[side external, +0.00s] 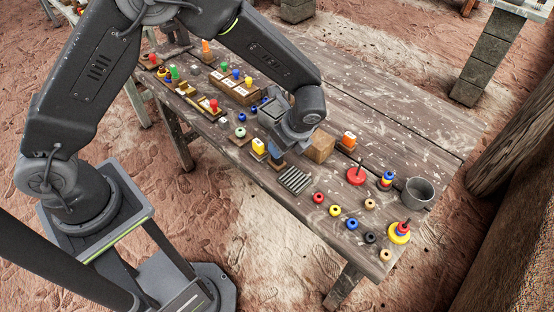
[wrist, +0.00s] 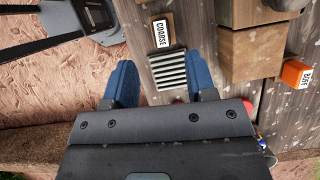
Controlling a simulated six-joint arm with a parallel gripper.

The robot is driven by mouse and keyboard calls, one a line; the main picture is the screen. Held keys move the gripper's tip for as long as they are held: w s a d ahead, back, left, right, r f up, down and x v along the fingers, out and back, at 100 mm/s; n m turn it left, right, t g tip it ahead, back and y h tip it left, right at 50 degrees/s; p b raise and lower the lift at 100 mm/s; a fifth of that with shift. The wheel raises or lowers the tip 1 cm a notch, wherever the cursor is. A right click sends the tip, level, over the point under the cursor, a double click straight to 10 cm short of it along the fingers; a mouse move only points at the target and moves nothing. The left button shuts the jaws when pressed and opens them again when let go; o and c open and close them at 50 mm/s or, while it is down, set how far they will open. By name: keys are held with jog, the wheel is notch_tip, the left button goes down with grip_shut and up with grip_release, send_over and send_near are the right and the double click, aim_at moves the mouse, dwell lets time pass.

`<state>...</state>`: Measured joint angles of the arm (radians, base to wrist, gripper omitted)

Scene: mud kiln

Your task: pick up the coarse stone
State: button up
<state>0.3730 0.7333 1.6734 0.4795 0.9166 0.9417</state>
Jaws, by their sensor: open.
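The coarse stone is a small brown block (wrist: 161,31) with a white label reading COARSE, in the wrist view. It lies just ahead of my gripper (wrist: 161,62), whose two blue fingers are apart with nothing clamped between them. A grey ridged plate (wrist: 168,70) shows between the fingers, right beside the stone. In the side view my gripper (side external: 276,155) is low over the table, close to the ridged plate (side external: 295,180). There the stone is mostly hidden by the gripper and I cannot make it out clearly.
A wooden box (side external: 320,147) and an orange block labelled BUFF (wrist: 297,74) stand to the right. Coloured rings and a grey cup (side external: 418,192) occupy the table's right end.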

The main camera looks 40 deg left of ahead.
jog(key=shift+x, duration=3.55)
jog(key=shift+w+a+r, duration=0.1)
jog(key=shift+c, duration=0.2)
grip_shut()
